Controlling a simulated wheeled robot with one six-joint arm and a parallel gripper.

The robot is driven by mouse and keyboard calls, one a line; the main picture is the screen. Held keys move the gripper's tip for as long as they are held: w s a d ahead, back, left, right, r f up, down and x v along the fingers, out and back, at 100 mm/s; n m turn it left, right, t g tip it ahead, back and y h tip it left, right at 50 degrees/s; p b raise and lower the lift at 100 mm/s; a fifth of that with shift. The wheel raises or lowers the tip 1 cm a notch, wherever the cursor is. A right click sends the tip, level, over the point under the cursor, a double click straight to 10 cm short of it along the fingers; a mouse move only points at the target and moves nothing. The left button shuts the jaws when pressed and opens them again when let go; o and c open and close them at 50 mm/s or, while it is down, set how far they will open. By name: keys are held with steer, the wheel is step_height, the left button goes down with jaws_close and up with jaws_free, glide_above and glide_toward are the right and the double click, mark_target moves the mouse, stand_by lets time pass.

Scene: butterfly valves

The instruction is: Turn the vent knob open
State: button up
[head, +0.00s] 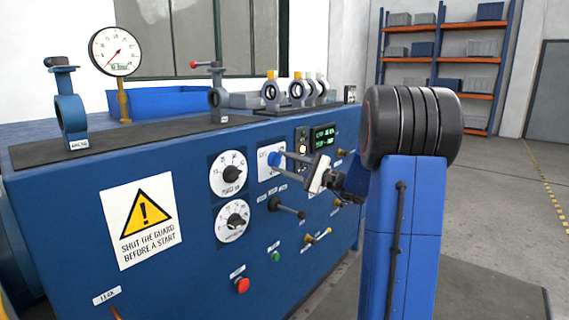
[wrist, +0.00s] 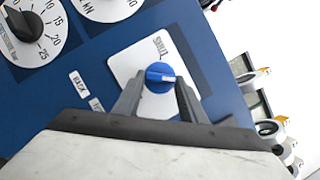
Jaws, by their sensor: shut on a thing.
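The vent knob is a small blue round knob (wrist: 160,77) on a white plate (wrist: 125,65) in the wrist view. A light mark on the knob points to the right in that view, and a word that looks like SHUT stands on the plate above it. The knob also shows in the head view (head: 274,159), partly hidden by the fingers. My gripper (wrist: 160,82) has one grey finger on each side of the knob and is shut on it. In the head view my gripper (head: 291,160) reaches the panel from the right.
Two dials (head: 229,174) (head: 233,222) sit left of the knob. A black lever (head: 287,209), a red button (head: 242,286) and a yellow-tipped lever (head: 318,236) are below it. A lit display (head: 322,137) is to its right. Several ring-shaped valves (head: 270,92) stand on top.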

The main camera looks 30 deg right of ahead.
steer(key=m+t, duration=0.1)
steer(key=m, duration=0.2)
steer(key=m+t+h, duration=0.1)
steer(key=m, duration=0.1)
steer(key=shift+a+f+m, duration=0.15)
steer(key=shift+a+m, duration=0.05)
steer(key=shift+m, duration=0.5)
steer(key=shift+t, duration=0.3)
steer(key=o, duration=1.1)
steer(key=shift+c, duration=0.2)
steer(key=shift+s, duration=0.15)
steer(key=v, duration=1.7)
steer(key=shift+s, duration=0.1)
